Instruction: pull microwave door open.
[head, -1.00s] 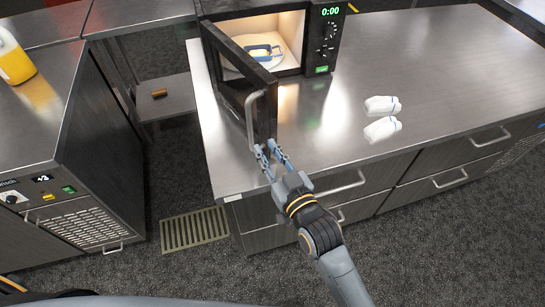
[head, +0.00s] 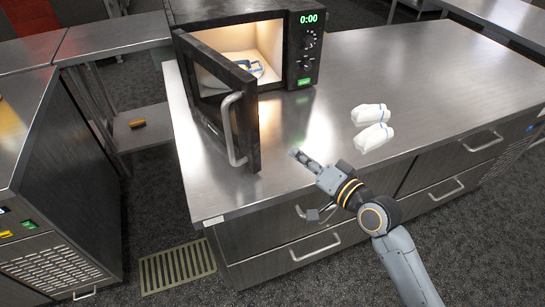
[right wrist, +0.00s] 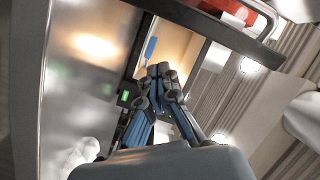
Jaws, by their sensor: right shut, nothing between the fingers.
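The microwave (head: 305,45) stands at the back left of the steel counter, its display reading 0:00. Its door (head: 250,125) is swung wide open toward the front, and its grey bar handle (head: 232,130) is free. Inside the lit cavity is a plate with a blue-edged item (head: 250,68). My right gripper (head: 303,158) is shut and empty, to the right of the door and apart from it, over the counter's front part. In the right wrist view its fingers (right wrist: 160,75) meet in front of the open cavity (right wrist: 170,48). My left gripper is not in view.
Two white bottles (head: 372,126) lie on the steel counter (head: 430,75), right of my gripper. Drawers with bar handles (head: 315,248) line the counter's front. A lower shelf (head: 150,125) holds a small brown object. Clear counter lies on the right.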

